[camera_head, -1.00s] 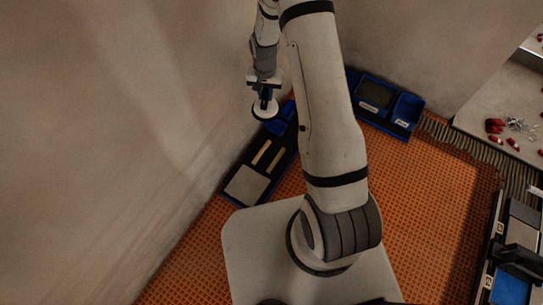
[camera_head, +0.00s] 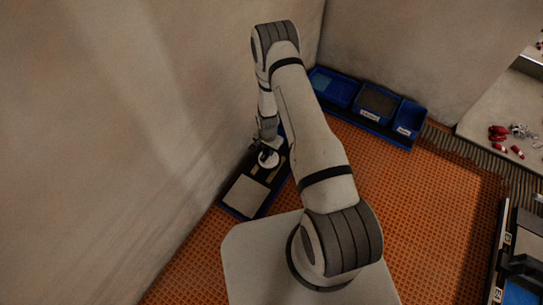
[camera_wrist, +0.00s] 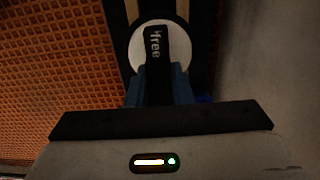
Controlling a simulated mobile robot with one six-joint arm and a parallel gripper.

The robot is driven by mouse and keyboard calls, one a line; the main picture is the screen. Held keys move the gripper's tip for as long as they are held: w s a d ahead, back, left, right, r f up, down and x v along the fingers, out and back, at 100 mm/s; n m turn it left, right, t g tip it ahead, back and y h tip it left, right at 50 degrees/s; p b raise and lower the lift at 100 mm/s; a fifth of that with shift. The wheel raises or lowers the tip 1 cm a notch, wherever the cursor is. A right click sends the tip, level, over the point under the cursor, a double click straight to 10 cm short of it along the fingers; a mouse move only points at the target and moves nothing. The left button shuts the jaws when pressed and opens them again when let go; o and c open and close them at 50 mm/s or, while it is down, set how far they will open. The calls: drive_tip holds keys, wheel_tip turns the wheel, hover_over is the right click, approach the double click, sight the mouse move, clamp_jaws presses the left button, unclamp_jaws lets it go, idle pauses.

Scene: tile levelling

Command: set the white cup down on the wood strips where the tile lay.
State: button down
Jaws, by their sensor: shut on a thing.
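The white cup (camera_head: 268,160) is a round white disc with a black handle in my gripper (camera_head: 266,142). In the wrist view the cup (camera_wrist: 142,50) lies beyond the blue-grey fingers, which are shut on its black handle (camera_wrist: 157,45), lettered "free". The cup is over the wood strips (camera_head: 255,168) in the dark tray at the wall, and partly hides them. A pale strip (camera_wrist: 132,9) shows past the cup in the wrist view. I cannot tell whether the cup touches the strips or hangs just above them.
A pale square tile (camera_head: 246,196) lies in the near end of the dark tray, close to the cup. The wall (camera_head: 170,130) rises close on the left. Blue bins (camera_head: 408,118) stand at the back. The orange floor (camera_head: 420,200) to the right is clear.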

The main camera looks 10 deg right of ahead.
drive_tip(key=shift+f+b, duration=0.6)
drive_tip(key=shift+f, duration=1.25)
drive_tip(key=shift+f, duration=0.2)
drive_tip(key=c, duration=1.3)
unclamp_jaws()
